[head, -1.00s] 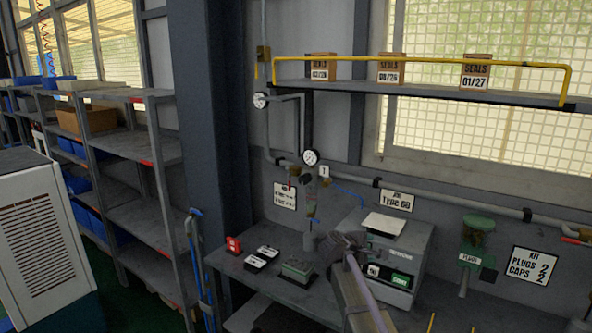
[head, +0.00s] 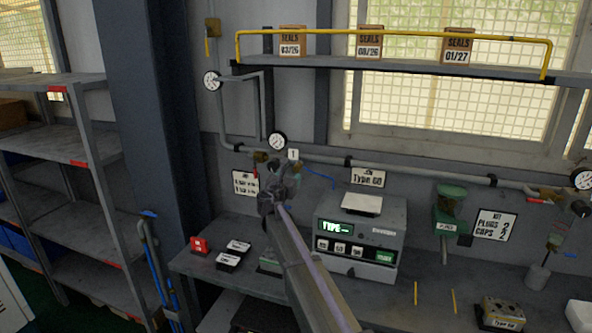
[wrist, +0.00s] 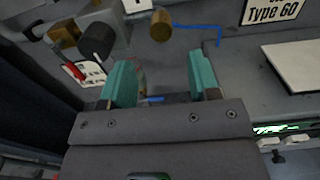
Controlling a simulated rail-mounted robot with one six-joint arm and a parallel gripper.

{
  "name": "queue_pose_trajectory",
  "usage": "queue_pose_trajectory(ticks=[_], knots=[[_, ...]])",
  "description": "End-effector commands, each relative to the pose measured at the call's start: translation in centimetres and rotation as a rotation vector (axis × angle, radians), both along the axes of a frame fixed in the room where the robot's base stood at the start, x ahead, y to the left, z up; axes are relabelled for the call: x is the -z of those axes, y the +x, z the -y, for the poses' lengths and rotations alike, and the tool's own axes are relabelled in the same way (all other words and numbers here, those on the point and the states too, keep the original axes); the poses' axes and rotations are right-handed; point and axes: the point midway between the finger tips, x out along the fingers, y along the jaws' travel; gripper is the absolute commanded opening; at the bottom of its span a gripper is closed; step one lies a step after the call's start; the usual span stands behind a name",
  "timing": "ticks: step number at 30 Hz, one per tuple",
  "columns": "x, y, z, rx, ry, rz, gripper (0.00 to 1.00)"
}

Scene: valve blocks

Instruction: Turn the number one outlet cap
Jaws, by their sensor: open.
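A white tag reading 1 (head: 293,154) marks an outlet on the pipe along the wall, below a round gauge (head: 278,141). In the wrist view, a round brass fitting (wrist: 162,26) sits beyond my fingers, near the tag's lower edge; it may be the number one outlet cap. A dark round knob (wrist: 97,39) and another brass piece (wrist: 62,33) are to its left. My gripper (wrist: 155,83) is open with teal fingers and nothing clearly between them. In the head view my gripper (head: 281,178) covers part of the outlet, so contact cannot be judged there.
A blue lever or line (wrist: 197,27) runs right of the brass fitting. A tester box (head: 360,235) with a display stands right of my arm. A red block (head: 199,245) and dark labelled blocks lie on the bench (head: 430,290). A yellow-railed shelf (head: 400,72) is above.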

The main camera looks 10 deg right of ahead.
Motion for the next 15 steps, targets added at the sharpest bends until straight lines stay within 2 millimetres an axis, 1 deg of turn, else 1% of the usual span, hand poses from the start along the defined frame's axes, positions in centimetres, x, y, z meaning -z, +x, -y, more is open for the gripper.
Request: queue_pose_trajectory(ticks=[1,6,9,12,15], knots=[[0.0,1.2,0.5,0.002,0.001,0.000,0.56],[0.0,4.9,2.4,0.003,0.002,0.001,0.56],[0.0,6.7,3.5,0.004,0.002,0.001,0.56],[0.0,7.6,4.0,0.002,0.002,0.000,0.56],[0.0,7.8,4.2,0.002,0.002,0.000,0.56]])
